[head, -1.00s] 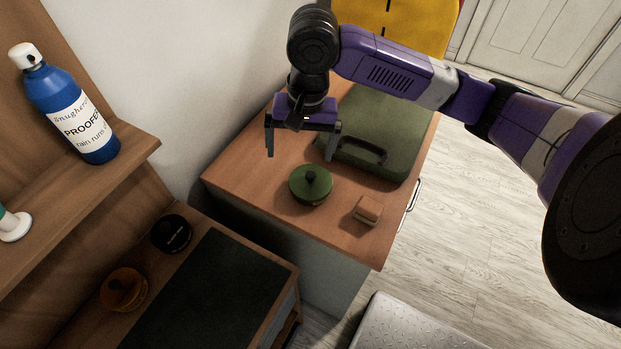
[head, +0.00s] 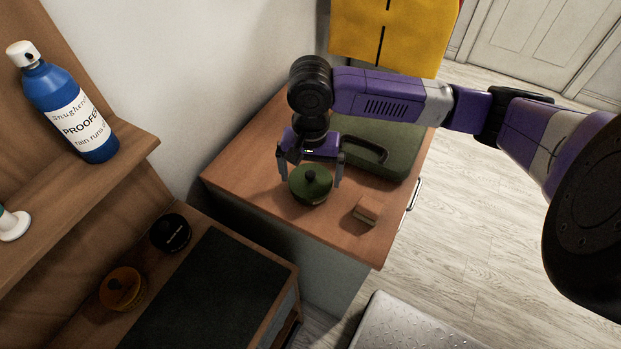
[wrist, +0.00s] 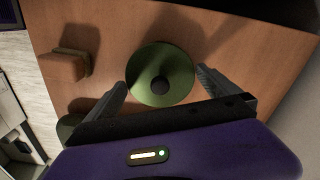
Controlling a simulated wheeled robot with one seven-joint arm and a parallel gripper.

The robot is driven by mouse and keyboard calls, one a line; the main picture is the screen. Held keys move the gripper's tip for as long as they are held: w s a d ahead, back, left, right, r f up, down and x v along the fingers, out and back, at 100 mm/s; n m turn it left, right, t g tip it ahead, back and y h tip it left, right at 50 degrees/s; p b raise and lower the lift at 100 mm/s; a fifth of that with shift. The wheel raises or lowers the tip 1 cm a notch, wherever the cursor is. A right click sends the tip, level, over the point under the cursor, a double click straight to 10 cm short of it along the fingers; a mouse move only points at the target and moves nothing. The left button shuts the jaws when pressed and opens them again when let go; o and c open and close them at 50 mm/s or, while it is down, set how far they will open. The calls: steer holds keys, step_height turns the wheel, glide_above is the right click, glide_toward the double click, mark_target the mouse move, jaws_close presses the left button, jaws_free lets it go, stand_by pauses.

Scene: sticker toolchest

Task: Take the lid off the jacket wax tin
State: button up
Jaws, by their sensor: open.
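A round green tin (head: 310,186) with a dark knob on its lid stands on the wooden top of the cabinet. The lid is on it. It also shows in the wrist view (wrist: 161,72). No label shows on it, so I cannot tell whether it is the jacket wax tin. My gripper (head: 311,184) is open and empty. In the wrist view its two fingers (wrist: 162,78) stand on either side of the near part of the green tin, with gaps.
A small tan block (head: 367,210) sits right of the tin. A green case (head: 385,140) lies behind. An orange knobbed tin (head: 122,289) and a black round tin (head: 171,233) stand on the lower left bench. A blue spray bottle (head: 70,105) is on the shelf.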

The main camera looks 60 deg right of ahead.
steer(key=c, duration=0.9)
